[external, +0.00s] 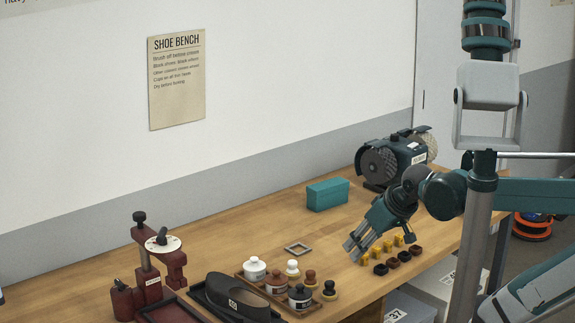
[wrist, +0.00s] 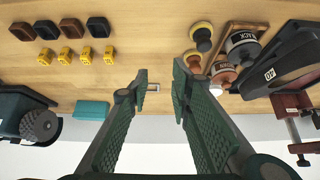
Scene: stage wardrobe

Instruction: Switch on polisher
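The polisher (external: 405,152) is a dark double-wheeled machine at the back right of the bench. Its near wheel is dark grey and the far one is pale. A small light label shows on its body; I cannot make out its switch. In the wrist view the polisher (wrist: 28,115) is at the left edge, partly cut off. My gripper (external: 357,248) is above the bench, in front of the polisher and apart from it, pointing down and left. In the wrist view my gripper (wrist: 160,72) has its fingers spread with nothing between them.
A teal box (external: 328,194) stands left of the polisher. A small square frame (external: 298,248), a tray of jars (external: 252,284), a black shoe (external: 228,298) and a red stand (external: 150,270) are further left.

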